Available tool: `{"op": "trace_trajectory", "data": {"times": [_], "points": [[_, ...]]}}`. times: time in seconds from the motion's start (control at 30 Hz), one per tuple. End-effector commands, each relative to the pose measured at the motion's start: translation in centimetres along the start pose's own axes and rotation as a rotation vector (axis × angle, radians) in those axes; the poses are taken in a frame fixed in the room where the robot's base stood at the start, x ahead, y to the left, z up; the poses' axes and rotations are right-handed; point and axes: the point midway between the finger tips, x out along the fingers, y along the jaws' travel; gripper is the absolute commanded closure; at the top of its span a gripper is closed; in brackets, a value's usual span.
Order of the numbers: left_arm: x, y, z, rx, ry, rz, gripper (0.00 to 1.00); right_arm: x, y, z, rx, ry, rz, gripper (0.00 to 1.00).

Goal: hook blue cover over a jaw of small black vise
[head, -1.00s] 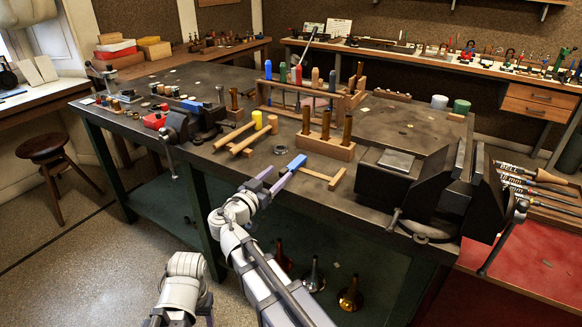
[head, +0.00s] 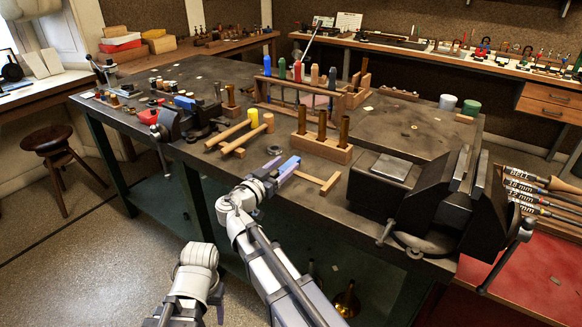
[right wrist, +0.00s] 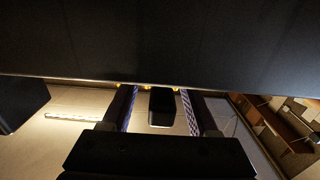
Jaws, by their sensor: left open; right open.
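The small black vise (head: 170,123) stands at the bench's left front edge. A blue piece (head: 185,102) shows at its top; I cannot tell whether it is hooked over a jaw. My right gripper (head: 284,166) is low over the bench's front edge, well right of the small vise.
A large black vise (head: 428,205) fills the bench's right front. A wooden block with upright pegs (head: 322,145) and a wooden T-shaped piece (head: 321,183) lie close to my right gripper. Mallets (head: 238,137) and a grey ring (head: 274,150) lie between it and the small vise.

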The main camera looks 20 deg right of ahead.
Motion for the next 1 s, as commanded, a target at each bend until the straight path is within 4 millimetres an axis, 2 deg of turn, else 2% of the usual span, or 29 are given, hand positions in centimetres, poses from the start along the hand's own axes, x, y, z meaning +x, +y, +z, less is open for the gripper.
{"op": "trace_trajectory", "data": {"times": [0.13, 0.63, 1.0], "points": [[0.0, -0.02, 0.04, 0.0, 0.0, 0.0, 0.41, -0.04, 0.01, 0.0, 0.0, 0.0, -0.001, 0.42], [0.0, -0.01, 0.03, 0.0, 0.0, 0.0, 0.41, -0.03, 0.02, 0.0, 0.0, 0.0, -0.001, 0.98], [0.0, -0.01, 0.03, 0.0, 0.0, 0.0, 0.41, -0.03, 0.03, 0.0, 0.0, 0.0, 0.0, 1.0]]}}
